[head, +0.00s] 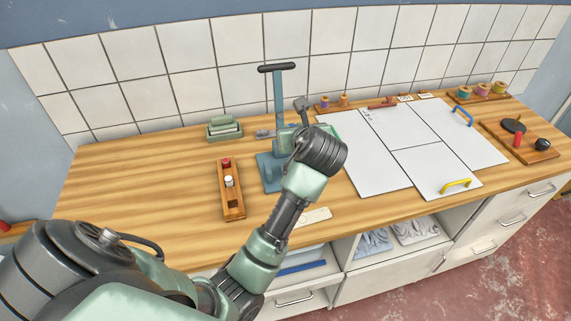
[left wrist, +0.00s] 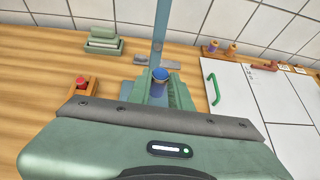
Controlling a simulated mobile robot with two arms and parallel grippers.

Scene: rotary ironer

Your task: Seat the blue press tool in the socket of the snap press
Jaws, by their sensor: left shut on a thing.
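The blue press tool (left wrist: 160,74) shows in the left wrist view as a blue round cap on a darker body. My left gripper (left wrist: 159,84) is shut on it, with a green finger on each side. The snap press (head: 278,95) stands on the worktop, with a blue-grey column, a dark crossbar on top and a blue base (head: 267,172). Its column (left wrist: 162,25) rises just beyond the tool in the left wrist view. In the head view my wrist hides the fingers and the tool. The socket is hidden, so I cannot tell whether the tool touches it. My right gripper is not in view.
A wooden rack (head: 232,205) with a red and a white tool stands left of the press. A green dish (head: 225,132) is behind it. White boards (head: 375,165) with coloured handles lie to the right. The left worktop is clear.

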